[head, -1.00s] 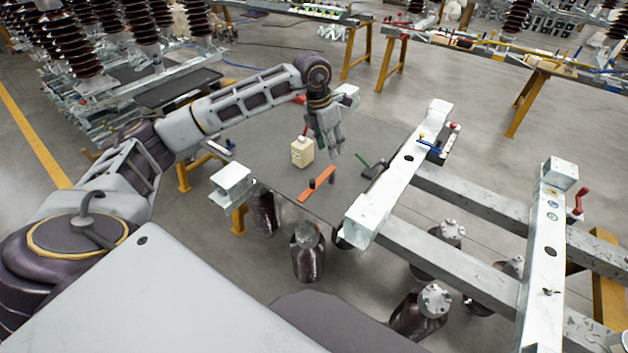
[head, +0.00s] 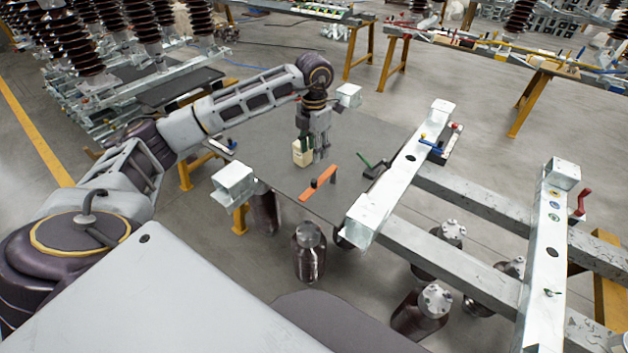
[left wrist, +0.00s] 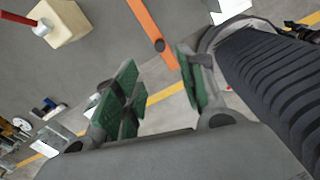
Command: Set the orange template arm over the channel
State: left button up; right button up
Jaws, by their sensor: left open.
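The orange template arm (head: 318,184), a flat orange bar with a dark knob, lies on the grey table. It also shows in the left wrist view (left wrist: 150,30), near the top. The steel channels are two pale beams, a nearer one (head: 403,168) and one farther right (head: 548,240), both to the right of the template arm. My left gripper (head: 320,158) points down above the table, just behind the template arm. Its green-padded fingers (left wrist: 157,90) are apart with nothing between them. My right gripper is not in view.
The grey table (head: 265,150) has a green-handled tool (head: 365,160) near the nearer beam. Dark insulators (head: 309,255) stand below the table edge. A blue-handled clamp (head: 431,144) sits on the nearer beam.

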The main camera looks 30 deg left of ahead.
aim_at(314, 181)
pick_arm(q)
notch_tip(314, 181, down, 12)
jog(key=shift+r+p, duration=0.1)
jog(key=shift+p, duration=0.45)
jog(key=shift+f, duration=0.9)
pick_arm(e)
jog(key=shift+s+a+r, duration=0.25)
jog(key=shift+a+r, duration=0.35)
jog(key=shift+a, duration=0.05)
pick_arm(q)
grip_shut()
